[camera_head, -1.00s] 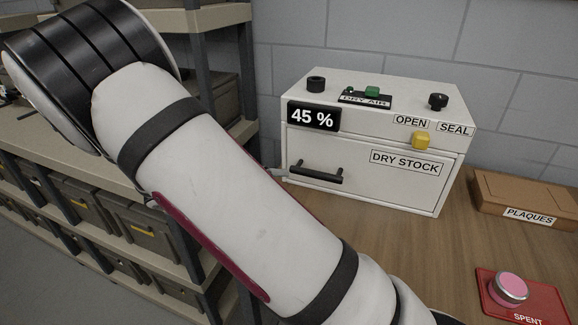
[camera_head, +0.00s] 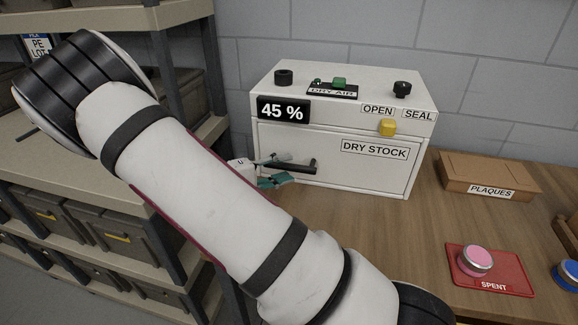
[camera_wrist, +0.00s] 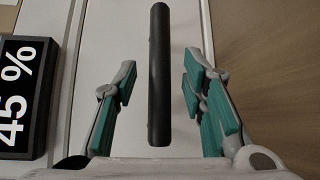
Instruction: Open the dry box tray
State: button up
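The dry box is a white cabinet on the wooden bench, with its tray front (camera_head: 345,172) marked DRY STOCK and closed. A black bar handle (camera_head: 300,167) is on the tray front's left part; in the wrist view the handle (camera_wrist: 159,75) runs upright through the middle. My gripper (camera_head: 276,170) is at the handle. In the wrist view my gripper (camera_wrist: 158,85) is open, with teal-padded fingers on both sides of the handle and gaps on each side. A yellow knob (camera_head: 387,127) sits below the OPEN label.
A 45 % display (camera_head: 283,111) is left of the labels. A PLAQUES box (camera_head: 490,178) and a red SPENT pad (camera_head: 505,277) with a pink-topped jar stand on the bench to the right. Shelving with grey bins (camera_head: 120,215) is at left. Bench space before the tray front is clear.

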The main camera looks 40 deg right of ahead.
jog(key=shift+s+d+f, duration=0.15)
jog(key=shift+d, duration=0.85)
grip_shut()
jog(key=shift+s+a, duration=0.1)
jog(key=s+a+p, duration=0.2)
jog(key=s+a, duration=0.2)
jog(key=a, duration=0.2)
jog(key=s+a+p, duration=0.2)
jog(key=s+a, duration=0.3)
jog(key=a, duration=0.1)
jog(key=s+a+p, duration=0.3)
jog(key=s+a, duration=0.2)
jog(key=a, duration=0.1)
jog(key=shift+a, duration=0.1)
grip_release()
